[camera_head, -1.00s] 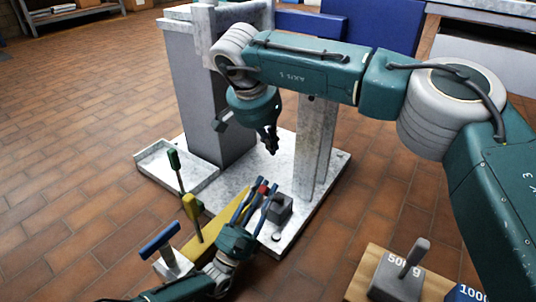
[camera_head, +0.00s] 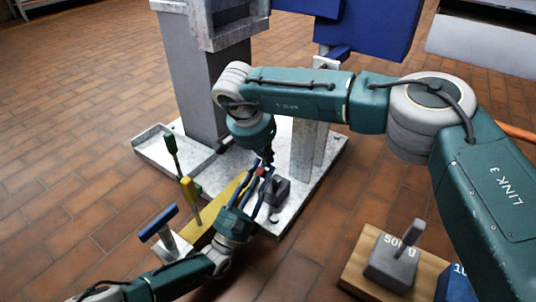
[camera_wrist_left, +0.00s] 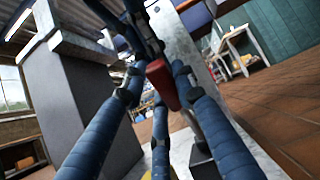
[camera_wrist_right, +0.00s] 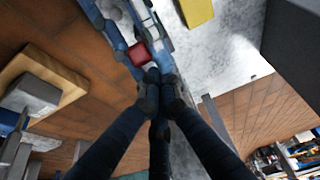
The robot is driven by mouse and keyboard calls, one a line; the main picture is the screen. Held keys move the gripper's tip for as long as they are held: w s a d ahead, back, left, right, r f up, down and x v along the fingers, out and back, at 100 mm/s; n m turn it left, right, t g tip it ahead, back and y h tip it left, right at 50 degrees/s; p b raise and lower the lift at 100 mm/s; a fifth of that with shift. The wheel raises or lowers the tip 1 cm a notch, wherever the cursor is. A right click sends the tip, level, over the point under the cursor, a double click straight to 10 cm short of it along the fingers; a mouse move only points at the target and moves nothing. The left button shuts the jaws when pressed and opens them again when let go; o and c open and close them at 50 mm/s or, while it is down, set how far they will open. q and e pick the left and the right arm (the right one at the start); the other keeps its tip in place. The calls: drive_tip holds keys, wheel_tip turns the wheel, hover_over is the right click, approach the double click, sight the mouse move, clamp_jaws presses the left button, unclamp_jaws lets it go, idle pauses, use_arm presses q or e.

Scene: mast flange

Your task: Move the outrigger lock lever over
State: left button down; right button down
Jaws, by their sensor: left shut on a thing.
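The red knob (camera_head: 261,171), which I take for the end of the outrigger lock lever, sits low over the pale base plate (camera_head: 300,200). It also shows in the left wrist view (camera_wrist_left: 162,85) and the right wrist view (camera_wrist_right: 139,53). My left gripper (camera_head: 257,174) is shut on the red knob, its blue fingers around it. My right gripper (camera_head: 268,161) points down from above, close to the knob; in the right wrist view (camera_wrist_right: 160,92) its fingertips are together, with nothing visible between them. The rest of the lever is hidden by the fingers.
A dark block (camera_head: 277,191) stands right of the left fingers. Grey posts (camera_head: 305,150) rise behind. A 500 g weight (camera_head: 392,265) is front right.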

use_arm(q)
drive_tip(key=shift+w, duration=0.1)
use_arm(e)
drive_tip(key=shift+s+a+f, duration=0.6)
drive_tip(key=shift+s, duration=0.25)
use_arm(q)
drive_tip(key=c, duration=1.3)
unclamp_jaws()
drive_tip(key=shift+c, duration=0.2)
use_arm(e)
drive_tip(key=shift+a+f, duration=0.1)
